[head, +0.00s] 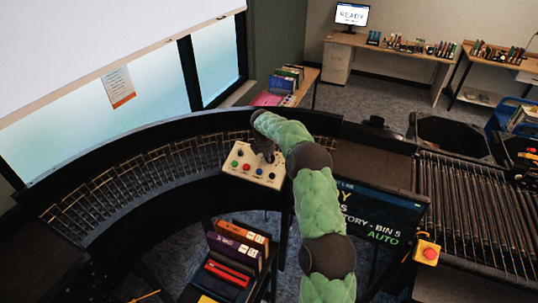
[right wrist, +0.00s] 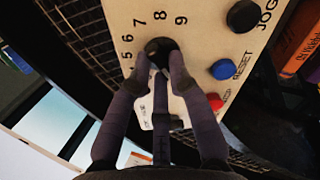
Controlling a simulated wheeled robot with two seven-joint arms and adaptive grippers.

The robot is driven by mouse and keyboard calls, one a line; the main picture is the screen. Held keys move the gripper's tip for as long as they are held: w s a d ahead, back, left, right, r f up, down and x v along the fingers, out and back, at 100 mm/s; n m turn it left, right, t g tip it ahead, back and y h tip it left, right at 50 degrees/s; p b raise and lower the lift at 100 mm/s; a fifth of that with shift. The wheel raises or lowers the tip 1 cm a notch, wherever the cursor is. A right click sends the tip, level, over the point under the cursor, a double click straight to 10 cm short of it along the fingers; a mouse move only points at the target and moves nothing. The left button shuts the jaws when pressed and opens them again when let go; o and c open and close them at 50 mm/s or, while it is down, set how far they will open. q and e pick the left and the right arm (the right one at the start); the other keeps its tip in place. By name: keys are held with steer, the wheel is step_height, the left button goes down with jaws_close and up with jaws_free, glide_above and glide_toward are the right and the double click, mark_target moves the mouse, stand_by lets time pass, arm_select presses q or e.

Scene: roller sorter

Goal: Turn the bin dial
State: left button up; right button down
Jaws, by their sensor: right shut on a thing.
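The bin dial (right wrist: 158,46) is a round dark knob on a beige control panel (right wrist: 200,45), with the numbers 5 to 9 visible around it in the right wrist view. My right gripper (right wrist: 161,58) is shut on the dial, its fingers around the knob. In the head view my right gripper (head: 266,152) reaches down onto the panel (head: 228,170), and it hides the dial there. The dial's pointer is not clear. A dark screen (head: 385,218), partly behind my arm, shows "BIN 5" and "AUTO". My left gripper is not in view.
Beside the dial are a black JOG button (right wrist: 243,15), a blue RESET button (right wrist: 223,69) and a red button (right wrist: 215,102). A curved roller conveyor (head: 150,175) runs behind the panel. Books (head: 238,250) stand below it. A red emergency button (head: 430,254) is at right.

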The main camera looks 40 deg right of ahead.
steer(key=shift+w+a, duration=0.1)
stand_by(0.3)
steer(key=c, duration=1.1)
jaws_free()
steer(key=shift+c, duration=0.2)
steer(key=shift+w, duration=0.1)
steer(key=shift+r, duration=0.25)
steer(key=v, duration=1.1)
steer(key=shift+a+r, duration=0.15)
steer(key=shift+a, duration=0.05)
